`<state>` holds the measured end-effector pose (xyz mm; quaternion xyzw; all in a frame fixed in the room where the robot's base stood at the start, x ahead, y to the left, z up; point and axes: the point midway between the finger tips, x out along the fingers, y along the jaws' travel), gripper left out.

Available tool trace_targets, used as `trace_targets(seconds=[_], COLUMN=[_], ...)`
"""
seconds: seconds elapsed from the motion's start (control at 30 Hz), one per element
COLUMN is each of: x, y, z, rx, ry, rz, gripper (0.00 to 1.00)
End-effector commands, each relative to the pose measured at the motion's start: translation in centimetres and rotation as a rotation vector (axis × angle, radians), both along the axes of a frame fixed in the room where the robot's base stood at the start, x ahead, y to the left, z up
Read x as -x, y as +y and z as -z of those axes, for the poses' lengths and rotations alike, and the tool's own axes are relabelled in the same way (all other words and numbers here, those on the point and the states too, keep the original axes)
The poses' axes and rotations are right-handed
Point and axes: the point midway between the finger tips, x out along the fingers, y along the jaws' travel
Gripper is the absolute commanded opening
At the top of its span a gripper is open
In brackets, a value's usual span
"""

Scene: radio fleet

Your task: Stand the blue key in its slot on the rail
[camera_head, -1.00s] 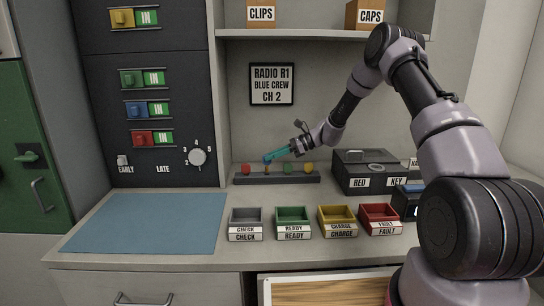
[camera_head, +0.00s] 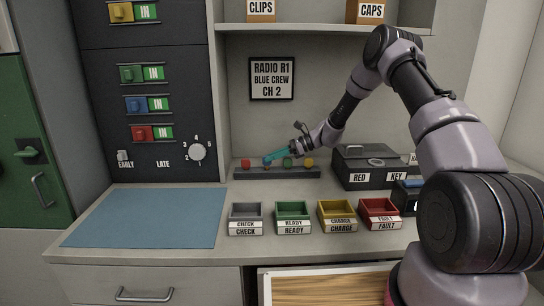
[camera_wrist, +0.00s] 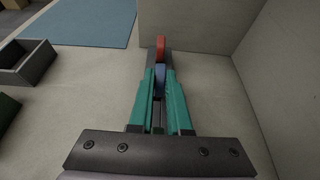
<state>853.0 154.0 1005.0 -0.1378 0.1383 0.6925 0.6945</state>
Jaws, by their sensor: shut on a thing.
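My gripper (camera_head: 270,158), with teal fingers, is over the left half of the dark key rail (camera_head: 305,173). It is shut on the blue key (camera_wrist: 159,76), which shows between the fingertips in the wrist view. In the head view only a small bit of the blue key (camera_head: 266,161) shows. Its foot is close to the rail; I cannot tell whether it is in the slot. The red key (camera_head: 246,163) stands at the rail's left end, just beyond the blue one in the wrist view (camera_wrist: 160,47). A green key (camera_head: 287,162) and a yellow key (camera_head: 308,163) stand to the right.
A dark box (camera_head: 362,165) labelled RED KEY stands right of the rail. Grey (camera_head: 245,224), green (camera_head: 293,222), yellow (camera_head: 338,221) and red (camera_head: 379,219) trays line the counter front. A blue mat (camera_head: 150,217) lies bare at left. The counter between rail and trays is clear.

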Motion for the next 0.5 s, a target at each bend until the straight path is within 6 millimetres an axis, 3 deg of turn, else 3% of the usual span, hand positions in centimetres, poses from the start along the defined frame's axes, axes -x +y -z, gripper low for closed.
trace_targets(seconds=[0.33,0.37,0.43,0.5], x=[0.00,0.00,-0.01,0.00], y=[0.01,0.00,0.01,0.00], z=[0.92,0.94,0.90,0.90], rx=[0.000,0.000,0.000,0.000], ry=[0.001,0.001,0.000,0.000], rz=[0.000,0.000,0.000,0.000], gripper=[0.00,0.20,0.47,0.51])
